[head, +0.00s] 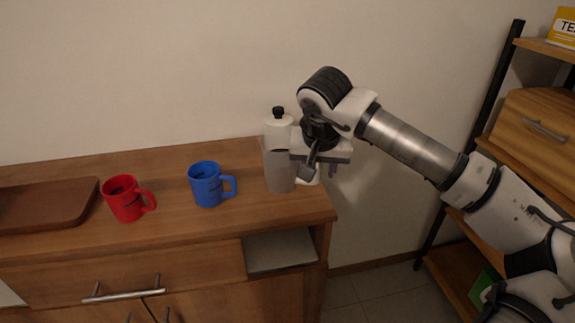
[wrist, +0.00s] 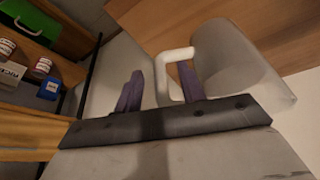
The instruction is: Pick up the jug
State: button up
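The jug (head: 279,172) is a tall grey cylinder with a white upper part and a black knob on top. It stands upright near the right end of the wooden cabinet. In the wrist view its grey body (wrist: 238,68) lies at the right and its white handle (wrist: 174,56) reaches toward my fingers. My gripper (head: 318,170) is at the jug's right side, in front of part of it. In the wrist view my gripper (wrist: 160,88) is open, its two purple fingers apart, with part of the handle showing between them. I cannot tell whether a finger touches the handle.
A blue mug (head: 206,185) stands left of the jug, and a red mug (head: 124,199) farther left. A brown wooden tray (head: 45,204) lies at the cabinet's left. The wall is close behind. A shelf rack (head: 485,130) stands at the right beyond a floor gap.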

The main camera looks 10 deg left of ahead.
jog(key=shift+w+f, duration=0.1)
jog(key=shift+f, duration=0.2)
grip_shut()
jog(key=shift+r, duration=0.2)
dwell(0.3)
notch_tip(320, 180, up, 20)
jog(key=shift+f, duration=0.25)
dwell(1.1)
